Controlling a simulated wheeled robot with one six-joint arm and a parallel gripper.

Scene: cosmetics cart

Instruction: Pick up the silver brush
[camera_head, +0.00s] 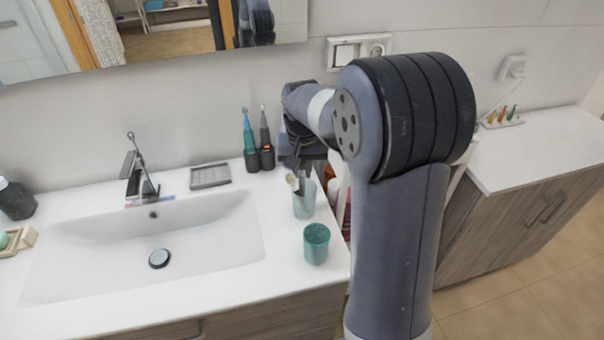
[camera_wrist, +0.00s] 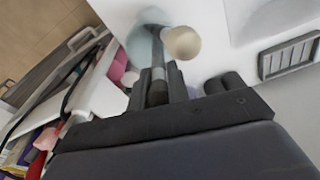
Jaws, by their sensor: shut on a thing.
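My gripper (camera_head: 303,166) points down over a pale teal cup (camera_head: 304,206) near the right end of the washbasin counter. In the wrist view my gripper (camera_wrist: 159,78) is shut on a slim grey-dark brush (camera_wrist: 160,60), which I take as the silver brush. Its lower part runs toward the cup, which also shows in the wrist view (camera_wrist: 138,48). The cup's mouth is partly hidden, so I cannot tell how deep the brush sits. A second brush with a round beige head (camera_wrist: 182,43) stands beside it.
A darker teal cup (camera_head: 316,243) stands in front, near the counter edge. Two electric toothbrushes (camera_head: 250,135) stand behind on the left. A grey soap dish (camera_head: 210,176) and the sink (camera_head: 150,235) lie further left. A cart with coloured items (camera_wrist: 45,140) is beside the counter.

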